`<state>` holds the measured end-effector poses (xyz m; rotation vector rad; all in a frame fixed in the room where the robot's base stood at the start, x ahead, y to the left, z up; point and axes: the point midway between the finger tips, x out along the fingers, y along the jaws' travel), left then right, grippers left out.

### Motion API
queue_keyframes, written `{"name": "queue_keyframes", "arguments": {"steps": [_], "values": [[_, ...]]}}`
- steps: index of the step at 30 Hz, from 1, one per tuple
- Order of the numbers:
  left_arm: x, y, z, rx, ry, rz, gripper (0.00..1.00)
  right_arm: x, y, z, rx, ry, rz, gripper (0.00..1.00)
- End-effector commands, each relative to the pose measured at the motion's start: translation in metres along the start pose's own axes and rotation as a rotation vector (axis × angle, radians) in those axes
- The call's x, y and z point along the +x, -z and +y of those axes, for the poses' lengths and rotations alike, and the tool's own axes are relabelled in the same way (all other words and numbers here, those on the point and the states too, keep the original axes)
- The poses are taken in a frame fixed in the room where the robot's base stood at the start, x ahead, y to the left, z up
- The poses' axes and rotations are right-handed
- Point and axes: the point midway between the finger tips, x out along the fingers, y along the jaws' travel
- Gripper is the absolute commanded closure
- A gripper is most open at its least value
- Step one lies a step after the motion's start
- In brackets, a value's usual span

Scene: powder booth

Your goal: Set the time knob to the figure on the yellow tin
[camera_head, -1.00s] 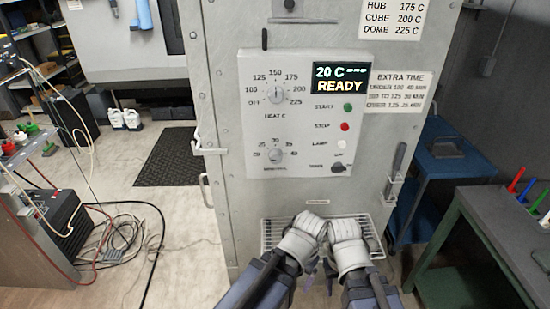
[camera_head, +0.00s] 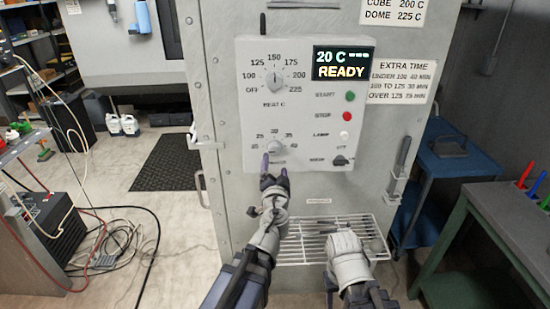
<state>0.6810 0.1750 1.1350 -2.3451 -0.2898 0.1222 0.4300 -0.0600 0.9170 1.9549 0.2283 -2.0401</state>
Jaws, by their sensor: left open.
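The time knob (camera_head: 276,149) is the lower, pale dial on the oven's control panel, with small figures around it. Its exact setting is too blurred to read. No yellow tin is in view.
The heat knob (camera_head: 274,82) sits above the time knob. The display (camera_head: 342,63) reads 20 C and READY. A start button (camera_head: 350,96), stop button (camera_head: 347,116) and lamp button are at the right. A wire shelf (camera_head: 300,250) juts out below. An extra-time notice (camera_head: 401,81) hangs beside the panel.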

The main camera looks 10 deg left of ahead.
Motion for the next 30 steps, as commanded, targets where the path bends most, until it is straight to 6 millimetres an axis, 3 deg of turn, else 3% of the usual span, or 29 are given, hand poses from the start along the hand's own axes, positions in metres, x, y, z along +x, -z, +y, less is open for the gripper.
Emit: {"name": "queue_keyframes", "arguments": {"steps": [10, 24, 30], "values": [[0.01, 0.002, 0.001, 0.003, -0.001, 0.005, 0.16, 0.0, 0.0, 0.0, 0.0, 0.0, 0.0, 0.5], [0.074, 0.002, 0.001, 0.003, -0.001, 0.004, 0.16, 0.0, 0.0, 0.0, 0.0, 0.0, 0.0, 0.5], [0.079, 0.001, 0.0, 0.003, -0.002, 0.005, 0.16, 0.0, 0.0, 0.0, 0.0, 0.0, 0.0, 0.5]]}}
